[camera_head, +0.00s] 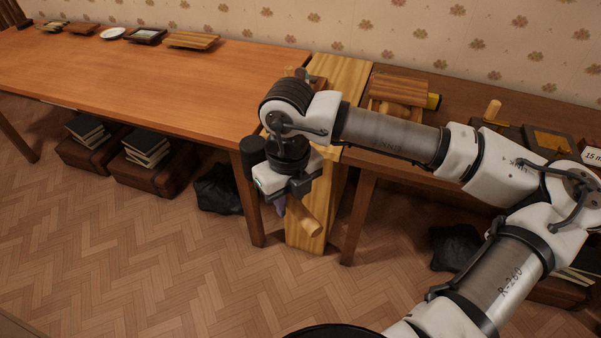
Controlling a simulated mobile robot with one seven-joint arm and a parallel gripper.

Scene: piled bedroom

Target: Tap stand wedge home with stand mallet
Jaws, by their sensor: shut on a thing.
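My gripper (288,196) is low in front of the light wooden stand (342,78) between the two tables. It is shut on a light wooden rod-like piece (305,220), which looks like part of the stand mallet. The piece sticks out tilted down and right, in front of the stand's lower panel (300,242). The rest of the held thing is hidden by the gripper. My wrist and arm cover part of the stand's top and front. I cannot make out the stand wedge; a small purplish bit (280,207) shows beside the gripper.
The long left table (130,75) is mostly bare, with a white plate (113,33) and small boards along its back. The right table holds a striped wooden block (400,86), an upright peg (492,110) and a dark tray (527,135). Boxes with books (140,172) and dark bags stand below.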

